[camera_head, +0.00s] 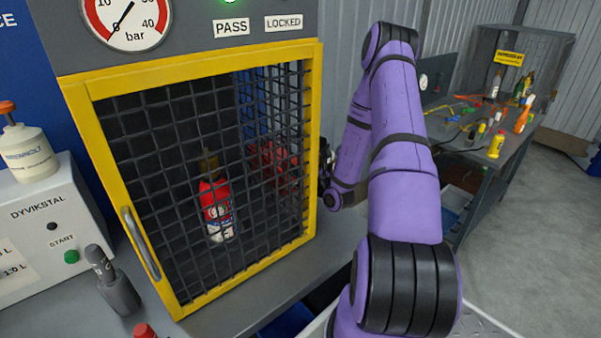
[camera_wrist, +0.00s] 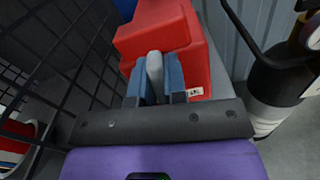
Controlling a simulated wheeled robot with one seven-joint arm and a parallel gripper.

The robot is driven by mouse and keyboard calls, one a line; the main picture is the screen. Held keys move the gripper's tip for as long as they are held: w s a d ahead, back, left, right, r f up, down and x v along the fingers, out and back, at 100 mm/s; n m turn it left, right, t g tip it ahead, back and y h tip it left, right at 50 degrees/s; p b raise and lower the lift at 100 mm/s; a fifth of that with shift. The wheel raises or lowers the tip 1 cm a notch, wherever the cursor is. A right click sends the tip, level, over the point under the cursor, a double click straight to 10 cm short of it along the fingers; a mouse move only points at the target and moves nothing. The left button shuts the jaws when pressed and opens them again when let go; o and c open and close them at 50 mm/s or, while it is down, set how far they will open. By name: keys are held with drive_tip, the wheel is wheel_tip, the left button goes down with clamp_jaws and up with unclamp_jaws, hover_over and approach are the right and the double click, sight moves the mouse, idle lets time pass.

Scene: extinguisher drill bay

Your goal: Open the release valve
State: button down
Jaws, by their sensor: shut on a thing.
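The release valve is a red block (camera_wrist: 170,32) with a grey lever (camera_wrist: 155,68) on its near face in the wrist view. My gripper (camera_wrist: 158,78) has its blue fingers on either side of the lever, shut on it. In the head view, a red shape (camera_head: 272,165) shows through the cage mesh at the right, probably the valve body; my fingers are hidden there behind the cage. The pressure gauge (camera_head: 126,18) has its needle low, near 0. A green light (camera_head: 230,1) is lit above the PASS label (camera_head: 231,27), beside the LOCKED label (camera_head: 284,22).
A yellow-framed mesh cage (camera_head: 312,150) with a closed door holds a red extinguisher (camera_head: 217,210). A black-and-white cylinder (camera_wrist: 272,95) stands close right of my gripper. A grey START box (camera_head: 50,235) is at left. A cluttered workbench (camera_head: 470,150) is at right; floor beyond is clear.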

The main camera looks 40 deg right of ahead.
drive_tip(key=shift+n, duration=0.9)
drive_tip(key=c, duration=1.2)
unclamp_jaws()
drive_tip(key=shift+o, duration=0.2)
drive_tip(key=s, duration=1.1)
drive_tip(key=shift+a, duration=0.35)
